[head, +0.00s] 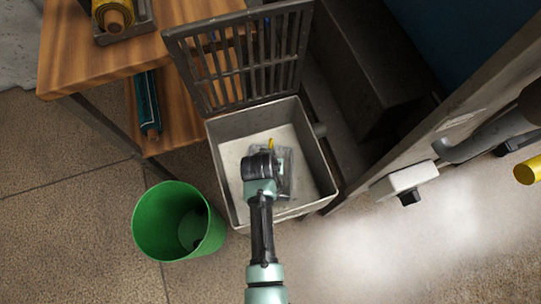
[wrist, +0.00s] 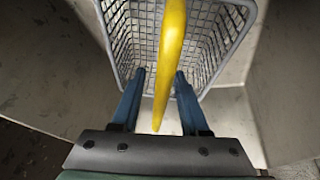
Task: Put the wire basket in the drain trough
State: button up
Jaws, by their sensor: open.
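The drain trough (head: 232,152) is a grey square basin with a pale floor. The wire basket (head: 287,180) is inside its walls, mostly hidden under my wrist; whether it rests flat on the floor I cannot tell. In the wrist view the basket (wrist: 215,38) is grey mesh with a yellow handle (wrist: 170,50). My gripper (wrist: 160,71) is open, with its blue fingers on either side of the handle in the picture and a gap at each side. In the head view my fingertips are hidden by the wrist.
A slatted grate (head: 240,58) stands raised at the trough's back edge. A green bucket (head: 165,232) stands on the floor at left. A wooden shelf unit (head: 110,62) is behind left. A grey panel (head: 440,130) with a white nozzle head (head: 405,180) is at right.

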jog(key=shift+r, duration=0.15)
jog(key=p+v, duration=0.5)
jog(key=v, duration=0.6)
jog(key=shift+s+r, duration=0.15)
jog(key=shift+r, duration=0.35)
jog(key=shift+s, duration=0.15)
